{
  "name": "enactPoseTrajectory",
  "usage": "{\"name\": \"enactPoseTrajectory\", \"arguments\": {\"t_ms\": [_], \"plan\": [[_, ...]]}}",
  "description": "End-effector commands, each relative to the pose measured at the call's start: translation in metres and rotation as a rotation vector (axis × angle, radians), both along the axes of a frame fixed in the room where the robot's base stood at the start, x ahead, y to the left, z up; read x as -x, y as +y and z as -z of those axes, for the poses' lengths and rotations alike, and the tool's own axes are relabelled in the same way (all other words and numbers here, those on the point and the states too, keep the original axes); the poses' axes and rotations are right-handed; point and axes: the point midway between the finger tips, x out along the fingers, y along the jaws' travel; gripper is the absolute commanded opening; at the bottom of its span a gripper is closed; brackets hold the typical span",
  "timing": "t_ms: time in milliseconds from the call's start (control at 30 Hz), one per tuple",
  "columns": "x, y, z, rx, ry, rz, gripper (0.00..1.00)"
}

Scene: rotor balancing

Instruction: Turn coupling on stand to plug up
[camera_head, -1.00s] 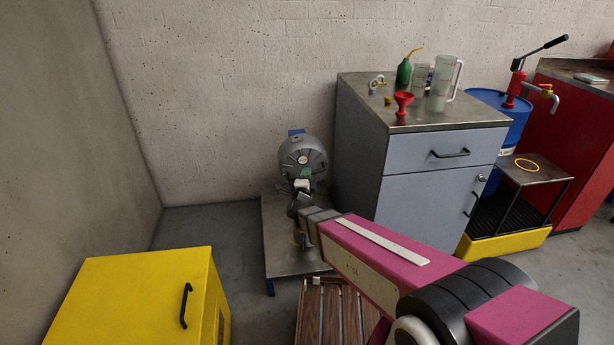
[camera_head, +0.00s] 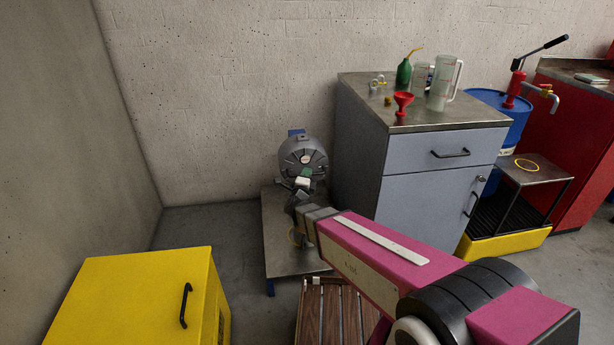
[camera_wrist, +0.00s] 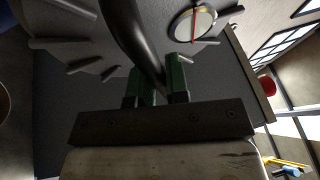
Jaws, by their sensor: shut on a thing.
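The coupling (camera_head: 296,150) is a grey round housing with ribs on its face. It is held upright on a low stand (camera_head: 283,255) with a metal top against the back wall. My gripper (camera_head: 305,172) is at the lower front of the coupling. In the wrist view, the green fingers of my gripper (camera_wrist: 160,85) are shut on a dark curved bar (camera_wrist: 130,35) in front of the ribbed grey face (camera_wrist: 70,30). A round pale disc with a red line (camera_wrist: 192,24) shows on that face. I cannot make out the plug.
A yellow box (camera_head: 130,300) is at the front left. A slatted wooden surface (camera_head: 325,315) lies below my arm. Bare floor lies left of the stand.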

Motion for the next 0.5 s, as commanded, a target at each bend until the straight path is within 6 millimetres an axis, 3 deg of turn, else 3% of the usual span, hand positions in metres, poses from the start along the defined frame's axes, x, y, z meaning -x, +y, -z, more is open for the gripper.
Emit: {"name": "enactPoseTrajectory", "arguments": {"t_ms": [33,100,367,500], "plan": [[0.000,0.000,0.001,-0.010,0.003,0.001,0.25],[0.000,0.000,0.001,-0.008,0.002,0.001,0.39],[0.001,0.000,0.001,-0.004,0.000,0.001,0.39],[0.011,0.001,0.002,-0.003,0.001,-0.001,0.39]]}}
